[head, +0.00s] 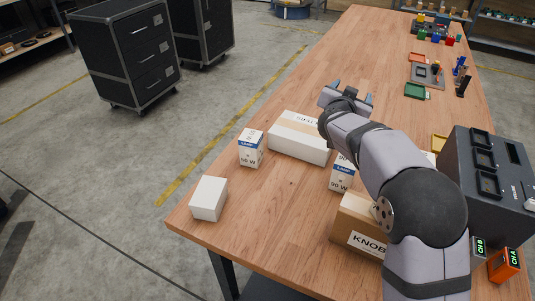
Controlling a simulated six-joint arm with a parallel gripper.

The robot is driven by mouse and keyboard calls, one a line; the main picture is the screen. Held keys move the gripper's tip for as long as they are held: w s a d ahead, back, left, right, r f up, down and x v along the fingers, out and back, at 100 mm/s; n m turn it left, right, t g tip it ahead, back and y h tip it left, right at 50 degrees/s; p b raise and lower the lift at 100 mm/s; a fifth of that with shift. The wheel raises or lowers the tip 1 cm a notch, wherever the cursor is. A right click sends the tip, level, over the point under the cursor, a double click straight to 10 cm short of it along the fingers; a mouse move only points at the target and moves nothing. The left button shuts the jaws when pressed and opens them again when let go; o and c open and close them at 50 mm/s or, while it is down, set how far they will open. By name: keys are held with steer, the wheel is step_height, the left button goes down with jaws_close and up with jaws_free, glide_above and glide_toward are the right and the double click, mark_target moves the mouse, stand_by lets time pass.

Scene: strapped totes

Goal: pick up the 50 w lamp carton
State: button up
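Two white cartons with a blue LAMP band stand upright on the wooden table (310,62). My gripper (353,90) is beyond both lamp cartons, past the far right end of a long white-topped carton (300,138). Its two fingers look spread apart, with nothing visible between them. Its height above the table is hard to judge.
A plain white box (209,198) stands at the near left corner. A brown KNOBS carton (358,226) is in front of the right lamp carton, partly behind my arm. A dark instrument unit (490,185) stands at right. Small trays and parts lie farther back; the table's far left is clear.

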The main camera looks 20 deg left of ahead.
steer(key=s+a+f+n+t+y+b, duration=0.1)
steer(key=s+a, duration=0.2)
steer(key=a, duration=0.3)
steer(key=s+a+f+n, duration=0.1)
steer(key=s+a+f, duration=0.15)
steer(key=a, duration=0.35)
steer(key=n+t+y+b, duration=0.1)
steer(key=b, duration=0.1)
glide_above(254, 131)
steer(key=s, duration=0.1)
steer(key=shift+s+a+f, duration=0.1)
steer(key=shift+s+f, duration=0.1)
steer(key=shift+f, duration=0.25)
steer(key=shift+f+p, duration=0.4)
steer(key=shift+f, duration=1.3)
step_height(254, 131, down, 4)
steer(key=shift+r, duration=0.1)
steer(key=shift+w+a+r+p, duration=0.1)
steer(key=shift+w+p, duration=0.3)
steer(key=shift+w, duration=1.15)
steer(key=c, duration=1.2)
